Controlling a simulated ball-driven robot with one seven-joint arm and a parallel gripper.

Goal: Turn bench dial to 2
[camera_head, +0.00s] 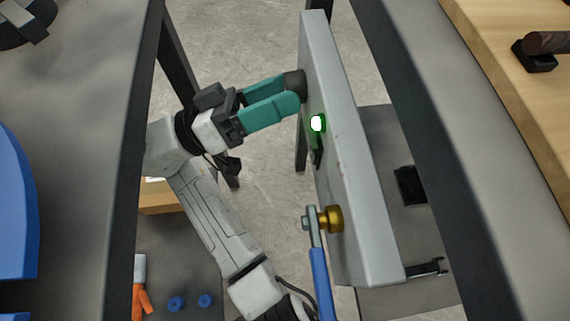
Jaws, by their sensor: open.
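A dark round knob (296,82), which looks like the bench dial, sticks out from the upper left face of a tilted grey panel (350,170). My gripper (289,92) has two teal fingers reaching to the knob, one on its far side and one on its near side. The jaws are open, and I cannot tell whether either finger touches the knob. The near finger covers part of the knob. No dial number or pointer can be read. A green-rimmed white light (317,123) glows on the panel just below the knob.
Lower on the panel is a brass fitting (332,218), with a blue-handled wrench (322,280) at it. Dark frame posts stand either side of my arm. A wooden bench (515,100) is at right. An orange-handled tool (140,290) and blue knobs (190,302) lie lower left.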

